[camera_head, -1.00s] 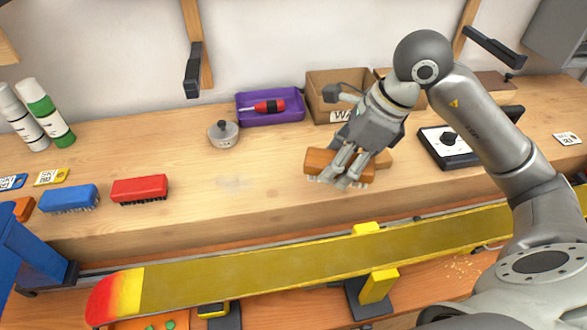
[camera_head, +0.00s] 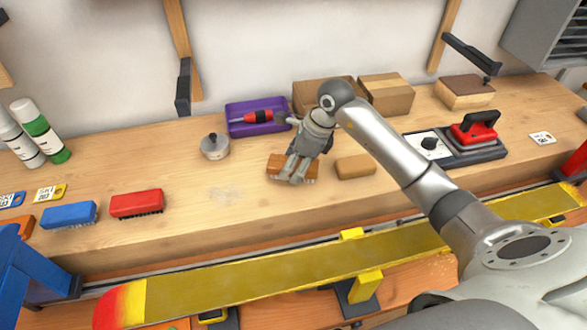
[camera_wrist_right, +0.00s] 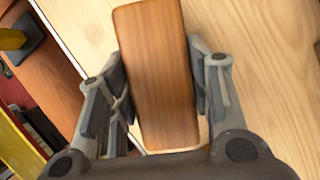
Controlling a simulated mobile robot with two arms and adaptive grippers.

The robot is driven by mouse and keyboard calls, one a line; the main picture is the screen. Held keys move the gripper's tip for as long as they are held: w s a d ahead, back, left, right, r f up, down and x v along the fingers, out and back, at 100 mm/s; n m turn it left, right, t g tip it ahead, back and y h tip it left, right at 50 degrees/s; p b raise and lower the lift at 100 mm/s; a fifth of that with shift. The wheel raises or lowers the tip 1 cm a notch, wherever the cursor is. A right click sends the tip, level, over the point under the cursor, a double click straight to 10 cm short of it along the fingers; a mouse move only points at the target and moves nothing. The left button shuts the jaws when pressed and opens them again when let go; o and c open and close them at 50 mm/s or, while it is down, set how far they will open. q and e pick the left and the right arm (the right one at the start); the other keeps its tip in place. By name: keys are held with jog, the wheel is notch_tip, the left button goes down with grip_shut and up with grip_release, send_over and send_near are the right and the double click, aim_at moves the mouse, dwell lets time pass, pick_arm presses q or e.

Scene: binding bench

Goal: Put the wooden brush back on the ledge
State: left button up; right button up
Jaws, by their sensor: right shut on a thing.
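The wooden brush (camera_head: 275,165) is an orange-brown block over the ledge (camera_head: 190,215), the long light-wood bench top. My right gripper (camera_head: 297,170) is shut on it. In the right wrist view the brush (camera_wrist_right: 158,75) lies lengthwise between the two fingers of the gripper (camera_wrist_right: 165,92), one on each long side. Its underside is hidden, and I cannot tell whether it touches the ledge. My left gripper is not in view.
A grey lidded pot (camera_head: 215,147) stands left of the brush, a purple tray (camera_head: 240,127) behind, a tan block (camera_head: 356,166) to its right. Red (camera_head: 136,204) and blue (camera_head: 68,215) brushes sit further left. A yellow ski (camera_head: 250,280) runs along the front. Bare ledge lies between pot and red brush.

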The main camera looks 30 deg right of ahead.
jog(key=shift+s+f+p, duration=0.1)
jog(key=shift+f+p, duration=0.4)
jog(key=shift+f, duration=0.7)
jog(key=shift+f, duration=0.1)
jog(key=shift+f, duration=0.2)
jog(key=o, duration=1)
jog(key=shift+r, duration=0.1)
jog(key=shift+c, duration=0.2)
